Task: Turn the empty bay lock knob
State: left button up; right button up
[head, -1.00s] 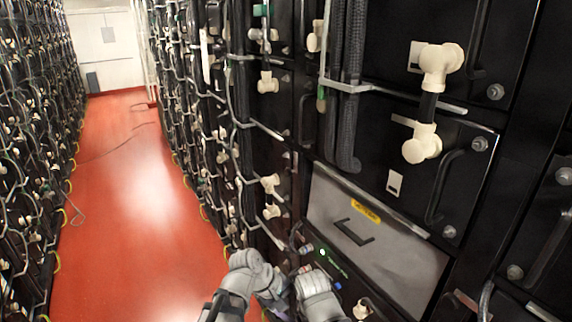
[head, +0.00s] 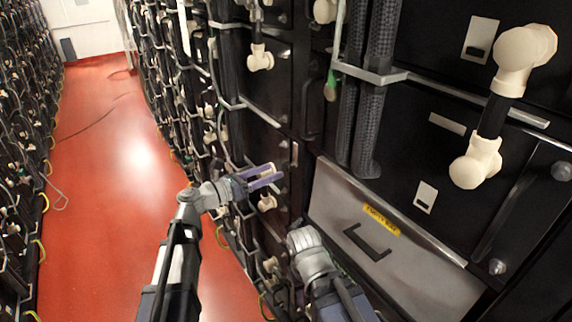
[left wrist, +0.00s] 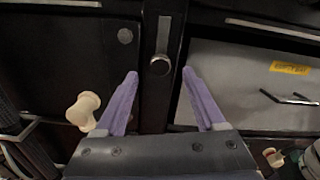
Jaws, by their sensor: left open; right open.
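The empty bay is a grey panel (head: 335,200) with a yellow label and a dark handle. It also shows at the right of the left wrist view (left wrist: 230,75). A round metal knob (left wrist: 160,65) sits at the lower end of a vertical metal plate, on the dark post just left of the panel. My left gripper (head: 278,174) has purple fingers and is open and empty, pointing at the rack left of the panel. In the left wrist view the knob lies between the fingertips, apart from both. My right arm shows below the panel's left edge; its jaws are hidden.
Black battery units with cream connectors (head: 476,162) surround the panel. Thick black cables (head: 370,130) hang above it. A cream connector (left wrist: 83,110) is close beside the left finger in the left wrist view.

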aim_at(284, 166)
pick_arm(q)
jog(key=x, duration=0.6)
jog(key=shift+w+d, duration=0.15)
jog(key=shift+d, duration=0.1)
jog(key=shift+c, duration=0.3)
grip_shut()
